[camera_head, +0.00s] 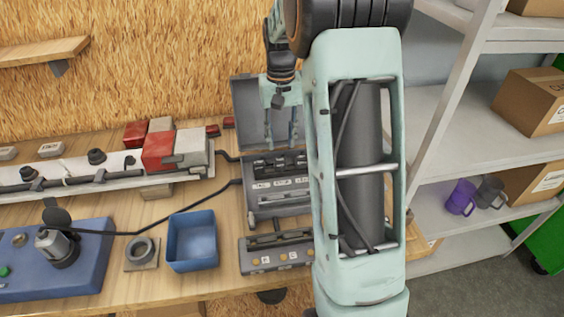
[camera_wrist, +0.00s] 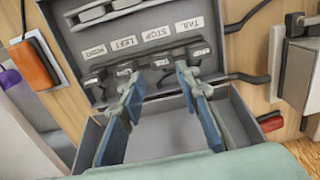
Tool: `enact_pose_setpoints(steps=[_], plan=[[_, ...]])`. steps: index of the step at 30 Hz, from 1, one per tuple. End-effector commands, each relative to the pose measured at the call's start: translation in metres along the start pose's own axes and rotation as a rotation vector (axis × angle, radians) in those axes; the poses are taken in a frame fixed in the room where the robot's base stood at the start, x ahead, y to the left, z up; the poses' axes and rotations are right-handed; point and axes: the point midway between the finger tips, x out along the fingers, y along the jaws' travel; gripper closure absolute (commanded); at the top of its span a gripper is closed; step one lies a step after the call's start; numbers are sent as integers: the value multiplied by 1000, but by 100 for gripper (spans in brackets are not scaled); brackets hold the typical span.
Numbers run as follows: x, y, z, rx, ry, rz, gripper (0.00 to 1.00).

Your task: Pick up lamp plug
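My gripper (camera_wrist: 160,82) is open and empty in the wrist view, its two blue fingers wide apart. The fingertips show in front of a grey box (camera_wrist: 245,108) with a row of dark sockets or plugs (camera_wrist: 150,68) beside labels such as TAIL, STOP and LEFT. The same box appears in the head view (camera_head: 282,205), partly behind my arm. I cannot tell whether this or a dark piece at the box is the lamp plug.
A blue bin (camera_head: 192,242) and a round ring part (camera_head: 142,252) stand on the wooden bench. A rail with red and grey blocks (camera_head: 160,150) lies behind. Black cables cross to the box. A shelf (camera_head: 455,215) with mugs and cartons stands at right.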

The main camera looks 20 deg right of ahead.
Motion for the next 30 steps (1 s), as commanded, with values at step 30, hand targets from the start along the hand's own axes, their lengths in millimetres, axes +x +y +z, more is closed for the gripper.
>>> enact_pose_setpoints(steps=[30], plan=[[84, -2, -1, 0, 1, 0, 77]])
